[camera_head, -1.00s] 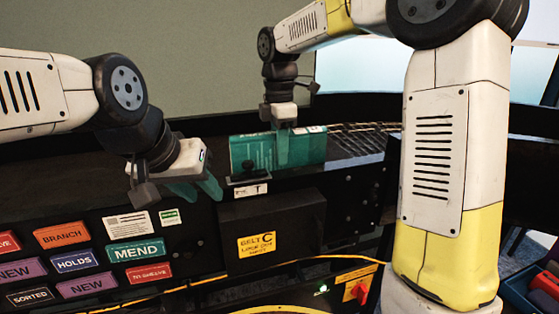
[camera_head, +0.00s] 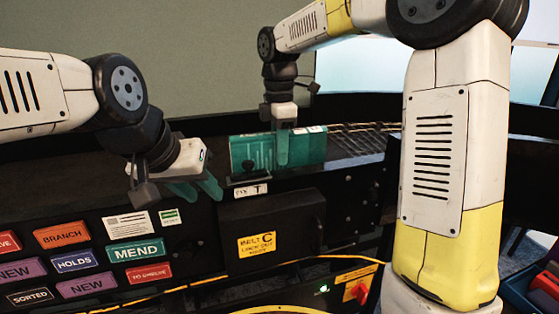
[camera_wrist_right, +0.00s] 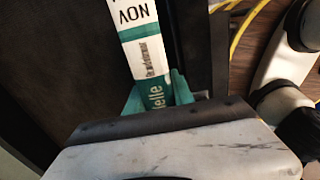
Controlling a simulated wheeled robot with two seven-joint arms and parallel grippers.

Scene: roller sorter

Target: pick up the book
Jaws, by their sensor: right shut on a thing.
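The book (camera_head: 308,147) is teal and stands upright on the sorter, its broad side toward me in the head view. My right gripper (camera_head: 283,152) comes down over it from above and is shut on it, with teal fingers against its side. In the right wrist view the book's white and teal spine (camera_wrist_right: 150,50) lies between the fingers of the right gripper (camera_wrist_right: 160,93). My left gripper (camera_head: 197,190) is at the left, in front of the sorter's front panel, apart from the book. Its two fingers look spread with nothing between them.
A row of rollers (camera_head: 355,142) runs to the right of the book. The black front panel carries labels such as MEND (camera_head: 135,250) and a yellow BELT C sign (camera_head: 256,244). A blue bin (camera_head: 525,290) with things in it stands at the lower right.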

